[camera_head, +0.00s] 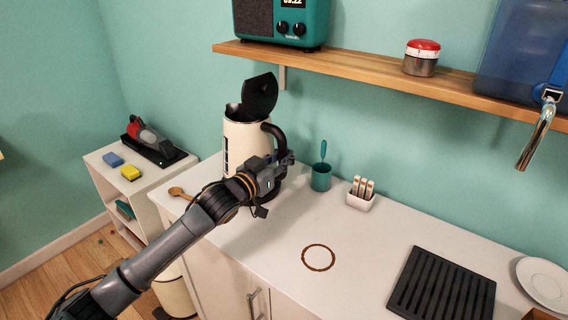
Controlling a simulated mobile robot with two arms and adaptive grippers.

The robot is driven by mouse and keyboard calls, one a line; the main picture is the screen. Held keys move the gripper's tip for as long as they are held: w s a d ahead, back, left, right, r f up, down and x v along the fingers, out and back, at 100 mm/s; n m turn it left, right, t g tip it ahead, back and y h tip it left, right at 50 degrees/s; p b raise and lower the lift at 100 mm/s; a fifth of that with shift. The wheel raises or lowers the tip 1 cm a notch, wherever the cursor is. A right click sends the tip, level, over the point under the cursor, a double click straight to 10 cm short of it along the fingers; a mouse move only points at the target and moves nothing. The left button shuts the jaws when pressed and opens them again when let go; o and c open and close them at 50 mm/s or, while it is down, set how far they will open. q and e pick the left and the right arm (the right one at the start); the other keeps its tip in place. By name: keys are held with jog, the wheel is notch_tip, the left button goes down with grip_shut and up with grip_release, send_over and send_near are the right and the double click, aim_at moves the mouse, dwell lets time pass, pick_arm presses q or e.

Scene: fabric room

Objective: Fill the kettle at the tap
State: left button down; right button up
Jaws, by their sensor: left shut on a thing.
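The cream kettle (245,142) stands upright at the back left of the white counter, its black lid (261,96) tilted open. Its black handle (274,132) is on the right side. My left gripper (281,162) is at the lower part of the handle and shut on it; the fingertips are partly hidden against the kettle. The arm covers part of the kettle's lower body. The metal tap (537,135) hangs from a blue water tank (527,55) at the upper right, far from the kettle. My right gripper does not show.
A teal cup with a spoon (321,177) and a white sachet holder (360,199) stand right of the kettle. A black slatted mat (442,285) and a white plate (544,283) lie at the front right. A wooden shelf (370,83) overhangs the counter's back.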

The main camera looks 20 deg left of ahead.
pick_arm(q)
jog(key=s+d+r, duration=0.2)
jog(key=s+r, duration=0.8)
jog(key=s, duration=0.3)
jog(key=shift+s+d, duration=0.25)
jog(key=shift+s, duration=0.1)
dwell(0.7)
